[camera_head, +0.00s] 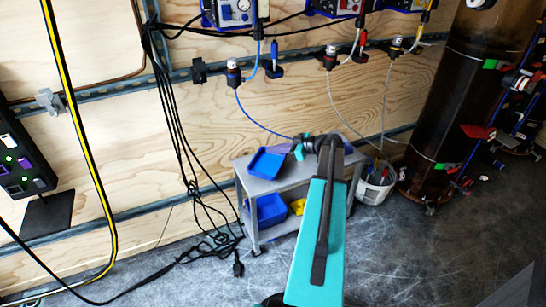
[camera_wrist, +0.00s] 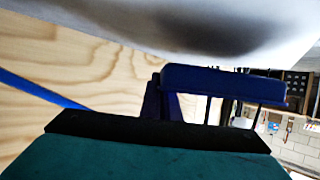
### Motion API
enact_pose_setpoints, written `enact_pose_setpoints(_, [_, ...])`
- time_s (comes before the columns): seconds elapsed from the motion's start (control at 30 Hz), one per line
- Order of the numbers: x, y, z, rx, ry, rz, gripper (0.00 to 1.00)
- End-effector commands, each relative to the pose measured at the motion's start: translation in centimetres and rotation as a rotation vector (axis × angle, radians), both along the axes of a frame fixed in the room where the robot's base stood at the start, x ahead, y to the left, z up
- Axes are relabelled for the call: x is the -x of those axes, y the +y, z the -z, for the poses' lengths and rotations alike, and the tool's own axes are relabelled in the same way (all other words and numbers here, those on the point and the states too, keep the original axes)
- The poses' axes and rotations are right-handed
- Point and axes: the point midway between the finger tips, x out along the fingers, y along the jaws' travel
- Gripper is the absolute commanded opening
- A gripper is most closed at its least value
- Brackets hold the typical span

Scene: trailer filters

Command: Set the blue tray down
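The blue tray (camera_head: 267,162) is over the top of a small grey cart (camera_head: 288,180) in the head view, towards its left side. I cannot tell whether it rests flat or is slightly raised. My gripper (camera_head: 290,149) is at the tray's right edge, its fingers pointing left. In the wrist view a dark blue bar (camera_wrist: 224,84), probably the tray's edge, lies ahead of the gripper's dark front. A pale surface with a dark shadow fills the top of that view. The fingertips are too small and dark to show whether they close on the tray.
The cart's lower shelf holds a blue bin (camera_head: 267,209) and a yellow bin (camera_head: 298,206). A white bucket (camera_head: 374,187) stands right of the cart. Cables hang and lie left of it. The plywood wall (camera_head: 290,105) is behind; open floor lies at front right.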

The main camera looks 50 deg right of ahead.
Motion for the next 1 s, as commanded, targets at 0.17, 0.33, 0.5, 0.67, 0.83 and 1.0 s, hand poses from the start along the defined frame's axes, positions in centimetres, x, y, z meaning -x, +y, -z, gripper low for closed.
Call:
enact_pose_setpoints(0.17, [0.0,-0.1,2.2,-0.002,0.001,0.001,0.00])
enact_pose_setpoints(0.33, [0.0,-0.1,2.8,0.000,-0.001,0.001,0.00])
enact_pose_setpoints(0.5, [0.1,-0.1,2.7,0.000,0.000,0.001,0.00])
enact_pose_setpoints(0.67, [0.1,-0.1,3.0,0.001,0.000,0.002,0.00])
enact_pose_setpoints(0.83, [0.1,-0.1,3.0,0.000,0.000,0.002,0.15])
enact_pose_setpoints(1.0, [0.1,-0.1,3.0,0.000,0.000,0.002,0.21])
